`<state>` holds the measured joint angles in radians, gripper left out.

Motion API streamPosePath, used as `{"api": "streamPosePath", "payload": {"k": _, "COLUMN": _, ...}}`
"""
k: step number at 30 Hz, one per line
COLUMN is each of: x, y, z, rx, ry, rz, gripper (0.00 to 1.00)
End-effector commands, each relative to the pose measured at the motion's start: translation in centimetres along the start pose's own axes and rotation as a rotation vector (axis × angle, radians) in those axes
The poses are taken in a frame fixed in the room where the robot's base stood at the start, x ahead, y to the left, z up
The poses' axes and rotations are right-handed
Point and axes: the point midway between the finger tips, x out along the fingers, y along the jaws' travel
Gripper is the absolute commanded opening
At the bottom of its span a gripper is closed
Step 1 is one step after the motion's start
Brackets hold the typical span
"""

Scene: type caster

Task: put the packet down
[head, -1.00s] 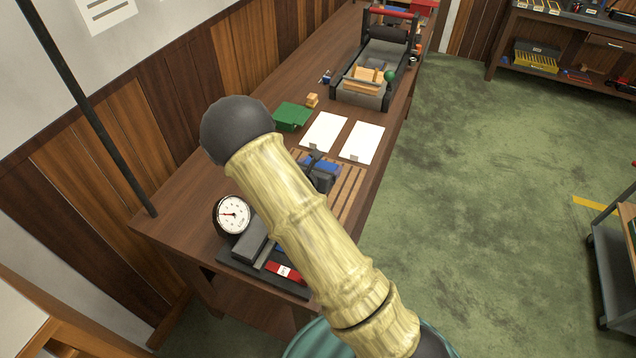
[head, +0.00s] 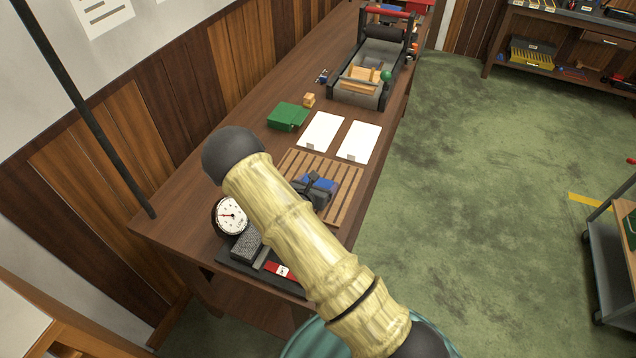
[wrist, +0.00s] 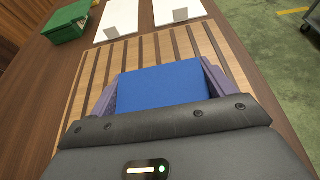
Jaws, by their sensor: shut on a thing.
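The blue packet (wrist: 160,86) is between the two fingers of my gripper (wrist: 160,94) in the wrist view. The gripper is shut on it. In the head view the packet (head: 321,183) and my gripper (head: 312,189) are over the slatted wooden rack (head: 345,190), with slats showing on both sides. The rack also shows in the wrist view (wrist: 88,75), around and beyond the packet. I cannot tell whether the packet touches the slats. My arm hides the rack's near left part.
Two white sheets (head: 320,132) lie beyond the rack, with a green box (head: 288,116) to their left. A round dial gauge (head: 231,215) and a dark tray with a red item (head: 279,269) are nearer. A black-framed carrier (head: 360,90) stands farther along the bench.

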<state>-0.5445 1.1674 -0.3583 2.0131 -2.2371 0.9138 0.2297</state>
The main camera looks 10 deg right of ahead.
Motion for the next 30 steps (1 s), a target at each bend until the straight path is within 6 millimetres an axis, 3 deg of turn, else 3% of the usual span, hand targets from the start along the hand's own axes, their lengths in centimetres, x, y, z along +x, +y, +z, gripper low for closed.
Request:
{"api": "streamPosePath", "payload": {"k": 13, "x": 0.3, "y": -0.1, "z": -0.4, "rx": 0.003, "ry": -0.004, "rz": -0.002, "gripper": 0.37}}
{"api": "streamPosePath", "payload": {"k": 14, "x": 0.3, "y": -0.1, "z": -0.5, "rx": 0.001, "ry": -0.001, "rz": -0.002, "gripper": 0.86}}
{"api": "streamPosePath", "payload": {"k": 16, "x": 0.3, "y": -0.1, "z": -0.5, "rx": 0.001, "ry": -0.001, "rz": -0.002, "gripper": 0.99}}
{"api": "streamPosePath", "payload": {"k": 26, "x": 0.1, "y": -0.1, "z": -0.1, "rx": 0.001, "ry": -0.001, "rz": -0.002, "gripper": 1.0}}
{"api": "streamPosePath", "payload": {"k": 30, "x": -1.2, "y": 0.0, "z": -0.3, "rx": 0.001, "ry": 0.0, "rz": -0.001, "gripper": 1.0}}
